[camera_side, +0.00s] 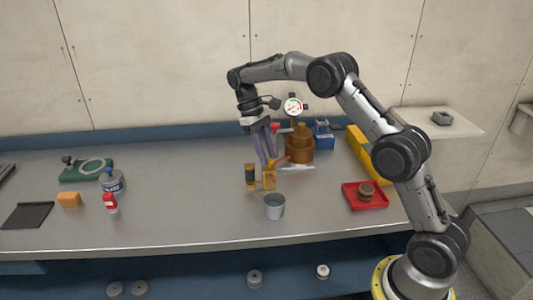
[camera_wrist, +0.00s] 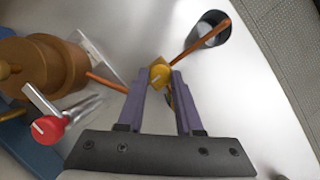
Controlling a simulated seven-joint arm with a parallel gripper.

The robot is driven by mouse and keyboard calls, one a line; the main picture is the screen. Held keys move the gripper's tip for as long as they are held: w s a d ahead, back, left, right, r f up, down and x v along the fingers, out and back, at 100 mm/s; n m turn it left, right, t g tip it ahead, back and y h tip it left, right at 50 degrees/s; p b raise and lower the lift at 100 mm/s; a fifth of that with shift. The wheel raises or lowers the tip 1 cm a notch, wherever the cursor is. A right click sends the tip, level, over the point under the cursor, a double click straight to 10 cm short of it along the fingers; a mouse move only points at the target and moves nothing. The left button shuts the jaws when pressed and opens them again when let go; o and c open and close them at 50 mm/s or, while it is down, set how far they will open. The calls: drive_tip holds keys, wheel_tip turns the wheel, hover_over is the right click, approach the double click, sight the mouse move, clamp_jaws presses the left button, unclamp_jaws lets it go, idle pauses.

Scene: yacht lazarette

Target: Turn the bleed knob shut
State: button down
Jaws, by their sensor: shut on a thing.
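The bleed knob (camera_wrist: 158,73) is a small yellow disc with a dark pointer line, seen in the wrist view between my fingertips. It sits on a fitting with copper pipes on both sides. My gripper (camera_wrist: 157,80) comes down from above with its two purple fingers shut on the knob. In the side view my gripper (camera_side: 268,161) reaches down to the small orange-brass fitting (camera_side: 269,181), and its fingers hide the knob there. A grey cup (camera_side: 274,207) stands in front of the fitting. In the wrist view a copper pipe ends over the cup (camera_wrist: 211,30).
A brown round housing (camera_side: 299,148) stands behind, with a red knob (camera_side: 275,127) and a dial gauge (camera_side: 293,106) close to my wrist. A red tray (camera_side: 365,197) is at right. A blue-grey tin (camera_side: 112,181) and a red-capped bottle (camera_side: 110,203) are at left.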

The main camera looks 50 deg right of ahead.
drive_tip(key=c, duration=0.6)
unclamp_jaws()
drive_tip(key=shift+r, duration=0.1)
drive_tip(key=shift+v, duration=3.7)
